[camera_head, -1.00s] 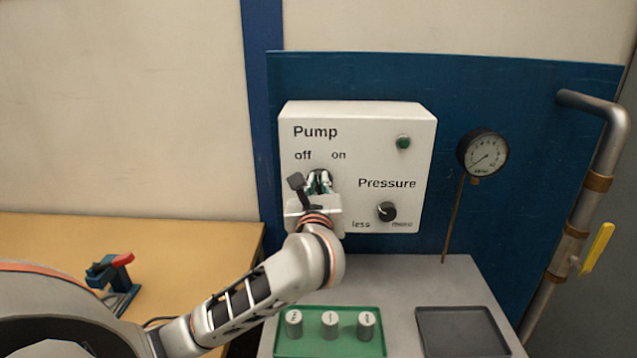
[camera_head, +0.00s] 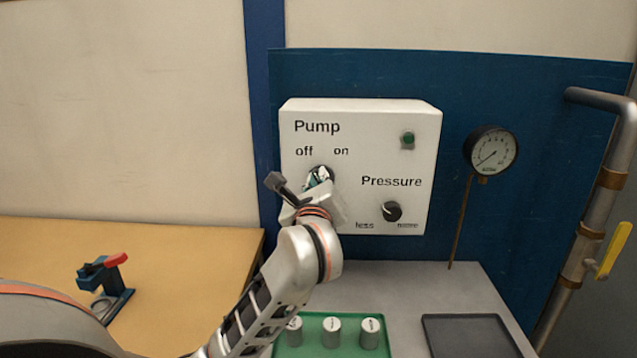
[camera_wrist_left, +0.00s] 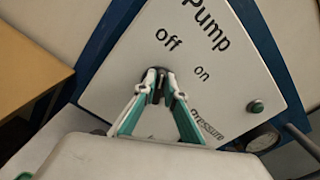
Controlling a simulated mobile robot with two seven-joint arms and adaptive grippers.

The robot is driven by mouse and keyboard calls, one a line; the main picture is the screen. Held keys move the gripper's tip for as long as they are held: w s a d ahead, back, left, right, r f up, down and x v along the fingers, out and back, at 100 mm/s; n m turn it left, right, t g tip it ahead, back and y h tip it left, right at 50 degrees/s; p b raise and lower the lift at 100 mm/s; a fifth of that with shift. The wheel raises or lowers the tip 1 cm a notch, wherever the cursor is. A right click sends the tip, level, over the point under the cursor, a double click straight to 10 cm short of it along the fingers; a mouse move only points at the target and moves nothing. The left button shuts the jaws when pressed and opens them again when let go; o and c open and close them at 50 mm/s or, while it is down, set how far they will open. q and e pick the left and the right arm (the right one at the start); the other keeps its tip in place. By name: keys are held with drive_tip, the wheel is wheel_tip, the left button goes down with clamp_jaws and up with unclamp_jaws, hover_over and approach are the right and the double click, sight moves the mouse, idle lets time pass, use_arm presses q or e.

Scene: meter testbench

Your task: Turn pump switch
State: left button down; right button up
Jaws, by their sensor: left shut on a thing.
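The pump switch (camera_wrist_left: 157,84) is a dark knob under the words "off" and "on" on the white control box (camera_head: 415,160). In the head view the gripper mostly hides it. My left gripper (camera_head: 320,177) is at the knob, and its fingers are shut on it. In the left wrist view the green and white fingertips (camera_wrist_left: 160,80) sit on both sides of the knob, and the box looks tilted. Which way the switch points cannot be told. My right gripper is not in view.
The pressure knob (camera_head: 391,211) and a green lamp (camera_head: 408,139) are on the same box. A gauge (camera_head: 491,150) stands to its right. A green tray (camera_head: 283,347) with three metal cylinders and an empty dark tray (camera_head: 470,338) lie below. A yellow-handled valve (camera_head: 613,250) is at far right.

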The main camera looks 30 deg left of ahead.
use_arm(q)
drive_tip(key=c, duration=2.1)
unclamp_jaws()
drive_tip(key=v, duration=0.7)
drive_tip(key=shift+s, duration=0.3)
drive_tip(key=shift+d, duration=0.15)
